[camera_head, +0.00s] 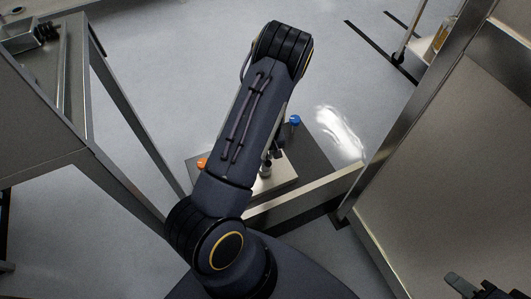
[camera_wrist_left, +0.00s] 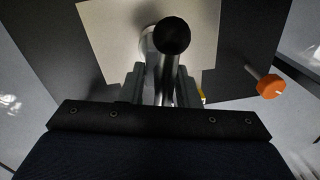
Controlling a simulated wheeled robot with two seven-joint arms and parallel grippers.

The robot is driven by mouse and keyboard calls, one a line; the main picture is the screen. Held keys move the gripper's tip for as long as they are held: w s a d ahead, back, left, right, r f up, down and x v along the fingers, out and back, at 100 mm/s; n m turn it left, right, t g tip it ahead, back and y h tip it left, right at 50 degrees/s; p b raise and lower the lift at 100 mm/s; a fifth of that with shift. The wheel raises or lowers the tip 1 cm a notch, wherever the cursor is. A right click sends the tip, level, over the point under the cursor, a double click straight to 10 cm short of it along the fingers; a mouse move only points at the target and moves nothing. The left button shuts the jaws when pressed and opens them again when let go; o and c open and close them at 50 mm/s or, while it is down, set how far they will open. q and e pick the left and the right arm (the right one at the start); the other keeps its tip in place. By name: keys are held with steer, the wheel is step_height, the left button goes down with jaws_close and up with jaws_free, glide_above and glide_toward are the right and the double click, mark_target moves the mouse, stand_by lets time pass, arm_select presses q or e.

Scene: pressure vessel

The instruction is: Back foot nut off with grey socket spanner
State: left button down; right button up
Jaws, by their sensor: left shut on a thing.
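In the left wrist view my left gripper (camera_wrist_left: 161,86) is shut on the grey socket spanner (camera_wrist_left: 168,73), a shiny metal shaft with a dark round end towards the camera. Below it is a pale plate (camera_wrist_left: 105,35). In the head view my left arm covers much of this spot, and the left fingers are hidden. A short metal part (camera_head: 266,167) shows on the plate (camera_head: 284,175) beside the arm. The back foot nut cannot be made out. My right gripper (camera_head: 474,287) is at the bottom right corner, partly cut off, away from the plate; its opening is unclear.
An orange-ended tool (camera_wrist_left: 270,86) stands right of the left gripper in the wrist view. A blue-topped piece (camera_head: 295,120) is on the dark surface (camera_head: 312,152) in the head view. A metal table (camera_head: 45,130) stands left, a large metal panel (camera_head: 465,150) right. Open floor lies beyond.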

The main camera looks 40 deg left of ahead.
arm_select(q)
steer(key=shift+r, duration=0.1)
stand_by(0.4)
steer(key=shift+r+p, duration=2.8)
steer(key=shift+r, duration=0.7)
